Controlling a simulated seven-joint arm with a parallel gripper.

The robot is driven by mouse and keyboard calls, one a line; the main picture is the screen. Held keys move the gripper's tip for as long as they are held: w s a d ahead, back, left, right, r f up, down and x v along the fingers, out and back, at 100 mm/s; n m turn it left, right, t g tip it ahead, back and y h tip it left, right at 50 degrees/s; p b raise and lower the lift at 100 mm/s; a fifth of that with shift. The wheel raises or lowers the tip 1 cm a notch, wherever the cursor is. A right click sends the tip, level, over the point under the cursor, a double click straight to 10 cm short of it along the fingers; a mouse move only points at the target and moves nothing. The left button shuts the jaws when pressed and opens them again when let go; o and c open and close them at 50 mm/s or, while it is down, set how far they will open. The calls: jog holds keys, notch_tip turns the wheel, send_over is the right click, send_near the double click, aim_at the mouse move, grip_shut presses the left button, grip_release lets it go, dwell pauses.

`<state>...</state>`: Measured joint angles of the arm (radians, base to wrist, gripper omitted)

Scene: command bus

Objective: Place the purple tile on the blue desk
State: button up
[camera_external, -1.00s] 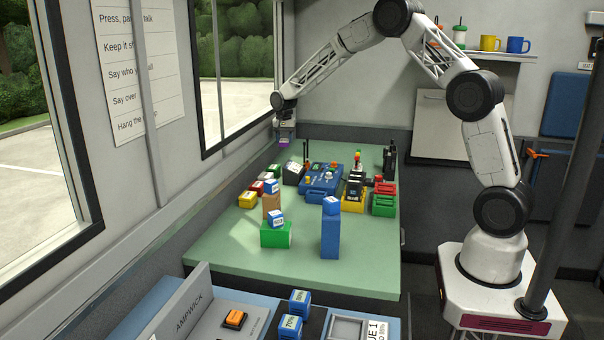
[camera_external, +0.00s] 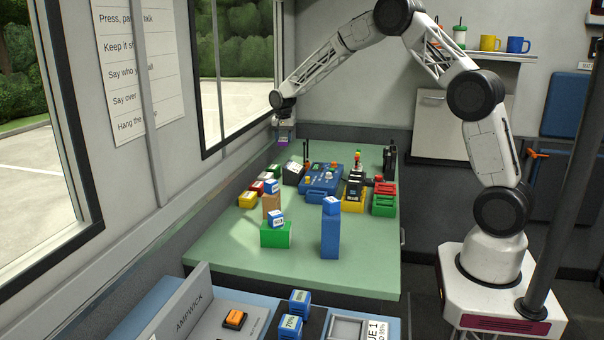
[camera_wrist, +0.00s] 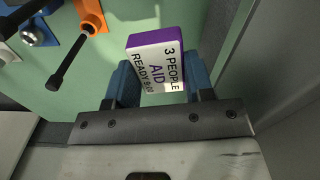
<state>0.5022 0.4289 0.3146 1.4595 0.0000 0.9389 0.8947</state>
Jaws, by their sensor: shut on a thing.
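The purple tile (camera_wrist: 156,59) is held in my gripper (camera_wrist: 162,80) between two blue fingers. In the wrist view its white face reads "3 PEOPLE AID READY 9:00" and its edges are purple. In the external view my gripper (camera_external: 283,137) is above the far left part of the green table, with the purple tile (camera_external: 283,145) below it. A blue console with knobs (camera_external: 322,186), likely the blue desk, stands on the table to the right and lower. Part of a blue thing with orange and black fittings shows at upper left in the wrist view.
The green table (camera_external: 215,250) holds a black box (camera_external: 293,173), small coloured blocks at left, a green block (camera_external: 276,235), a tall blue block (camera_external: 331,236) and red and green trays (camera_external: 384,200). A window wall runs along the left.

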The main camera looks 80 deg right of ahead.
jog(key=a+r+n, duration=0.3)
jog(key=a+r, duration=1.4)
jog(key=a, duration=0.5)
jog(key=a+r+n, duration=0.2)
jog(key=a+r, duration=1.5)
jog(key=a, duration=0.4)
jog(key=s+a+r+n, duration=0.2)
jog(key=a, duration=2.3)
jog(key=s+a+r+n, duration=0.2)
jog(key=a, duration=2.3)
jog(key=s+a+f+m, duration=0.25)
jog(key=a+f, duration=0.55)
jog(key=a, duration=0.5)
jog(key=w+d+f+m, duration=0.2)
jog(key=f, duration=0.8)
jog(key=w+d+f+m, duration=0.2)
jog(key=f+m, duration=0.1)
jog(key=f, duration=0.7)
jog(key=w+d+f+m, duration=0.2)
jog(key=f+m, duration=0.1)
jog(key=f, duration=0.7)
jog(key=shift+w+f, duration=0.15)
jog(key=shift+f, duration=0.05)
